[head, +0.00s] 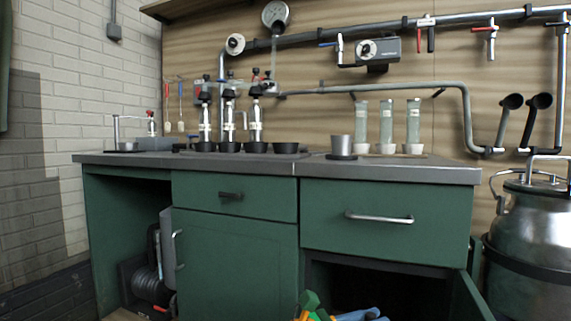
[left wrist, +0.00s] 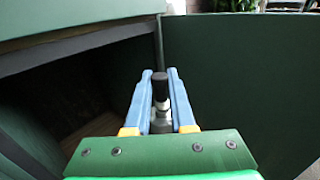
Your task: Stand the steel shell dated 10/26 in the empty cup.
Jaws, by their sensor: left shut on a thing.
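My left gripper (head: 368,314) is low at the bottom edge of the head view, in front of the open lower compartment. In the left wrist view its blue fingers (left wrist: 160,76) are shut on a steel shell (left wrist: 162,114) with a black top, roughly in line with the fingers. No date can be read on it, and the head view does not show it. On the counter, three steel shells (head: 205,122) (head: 229,118) (head: 256,122) with black tops stand in black cups. To their right is the empty black cup (head: 286,149). My right gripper is not in view.
The counter (head: 400,170) also holds a steel beaker (head: 340,146) on a dark base and three glass tubes (head: 386,122). The compartment's green door (head: 470,299) stands open at right. A drawer with a handle (head: 379,217) is above it. A steel churn (head: 530,235) stands at far right.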

